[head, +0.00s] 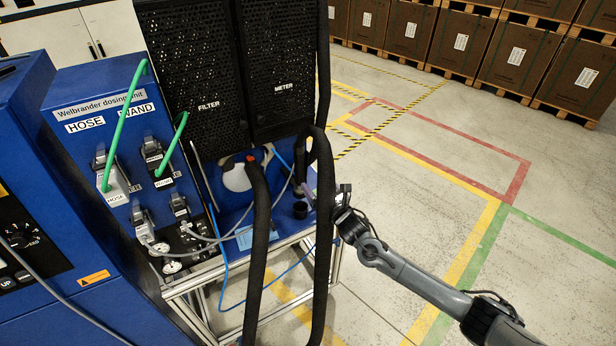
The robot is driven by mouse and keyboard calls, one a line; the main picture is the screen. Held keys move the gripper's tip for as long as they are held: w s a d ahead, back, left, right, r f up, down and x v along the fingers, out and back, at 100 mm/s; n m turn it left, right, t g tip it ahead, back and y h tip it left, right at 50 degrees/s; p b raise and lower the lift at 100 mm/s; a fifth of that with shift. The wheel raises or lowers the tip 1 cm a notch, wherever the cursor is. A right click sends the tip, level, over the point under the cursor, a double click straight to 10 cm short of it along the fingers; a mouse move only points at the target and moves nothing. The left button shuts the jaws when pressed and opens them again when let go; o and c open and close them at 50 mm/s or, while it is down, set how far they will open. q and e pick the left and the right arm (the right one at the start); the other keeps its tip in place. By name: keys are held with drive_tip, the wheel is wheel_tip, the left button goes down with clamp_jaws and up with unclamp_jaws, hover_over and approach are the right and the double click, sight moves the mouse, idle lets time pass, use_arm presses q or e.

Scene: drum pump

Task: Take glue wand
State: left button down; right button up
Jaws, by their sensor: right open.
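A dark upright piece (299,163), which looks like the glue wand, stands at the right end of the blue dosing unit's deck. A thick black hose loops over beside it and hides part of it. My right gripper (318,198) comes in from the right, just right of this piece and behind the hose. Its jaws are open, but the fingertips are partly hidden. I cannot tell whether they touch anything. My left gripper is not in view.
A small black cup (300,210) sits on the deck. Thick black hoses (258,250) hang down in front of the metal frame (190,284). Black perforated FILTER and METER panels (207,75) stand behind. The floor to the right (400,180) is clear around my arm.

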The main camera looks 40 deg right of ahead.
sight(303, 168)
drive_tip(key=w+b, duration=0.4)
drive_tip(key=w, duration=0.1)
drive_tip(key=w+d+b, duration=0.1)
drive_tip(key=w+b, duration=0.1)
drive_tip(key=shift+w+f, duration=0.15)
drive_tip(key=shift+f, duration=0.05)
drive_tip(key=shift+w+d+b, duration=0.25)
drive_tip(key=shift+w+b, duration=0.6)
drive_tip(key=shift+w, duration=0.05)
drive_tip(key=shift+w+r, duration=0.15)
drive_tip(key=shift+w, duration=0.2)
drive_tip(key=shift+c, duration=0.3)
drive_tip(key=c, duration=0.6)
drive_tip(key=shift+c, duration=0.2)
